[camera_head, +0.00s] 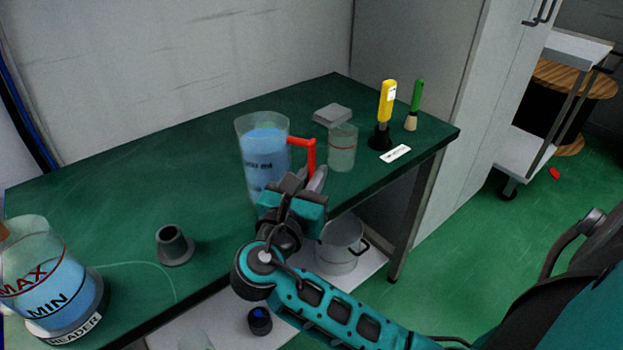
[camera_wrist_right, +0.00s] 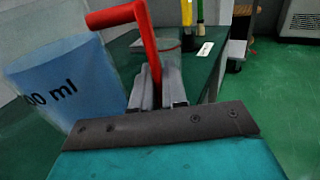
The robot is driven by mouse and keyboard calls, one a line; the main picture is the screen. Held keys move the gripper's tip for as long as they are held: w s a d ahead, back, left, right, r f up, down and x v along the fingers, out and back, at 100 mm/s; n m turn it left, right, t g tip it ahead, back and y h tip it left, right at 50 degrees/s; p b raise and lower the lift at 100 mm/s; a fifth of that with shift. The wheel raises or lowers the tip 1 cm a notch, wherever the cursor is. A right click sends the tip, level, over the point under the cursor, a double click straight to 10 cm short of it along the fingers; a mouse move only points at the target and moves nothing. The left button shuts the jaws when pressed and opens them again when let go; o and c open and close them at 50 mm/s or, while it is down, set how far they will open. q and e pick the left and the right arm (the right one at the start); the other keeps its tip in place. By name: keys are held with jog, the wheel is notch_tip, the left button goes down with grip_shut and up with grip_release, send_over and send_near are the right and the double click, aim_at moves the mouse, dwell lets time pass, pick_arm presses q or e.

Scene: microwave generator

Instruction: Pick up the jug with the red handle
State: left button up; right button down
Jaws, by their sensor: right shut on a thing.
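The jug (camera_head: 262,150) is a clear container with blue liquid and a red handle (camera_head: 303,142) on its right side. It stands upright at the front of the green table, and I cannot tell whether its base touches the tabletop. My right gripper (camera_head: 314,180) is at the lower part of the handle. In the right wrist view the jug (camera_wrist_right: 65,85) is at the left, and the gripper fingers (camera_wrist_right: 158,90) are shut on the lower end of the red handle (camera_wrist_right: 145,40). My left gripper is not in view.
A clear beaker (camera_head: 342,148) stands just right of the handle. Yellow (camera_head: 387,100) and green (camera_head: 416,95) handled tools stand farther right. A grey block (camera_head: 332,114) lies behind. A MIN/MAX vessel (camera_head: 50,280) and grey holder (camera_head: 174,245) are left. The back-left tabletop is clear.

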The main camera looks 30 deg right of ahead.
notch_tip(320, 180, up, 15)
jog(key=p, duration=0.5)
jog(key=shift+f, duration=0.2)
notch_tip(320, 180, up, 2)
jog(key=shift+p, duration=0.6)
jog(key=shift+r+p, duration=0.3)
jog(key=shift+r, duration=0.45)
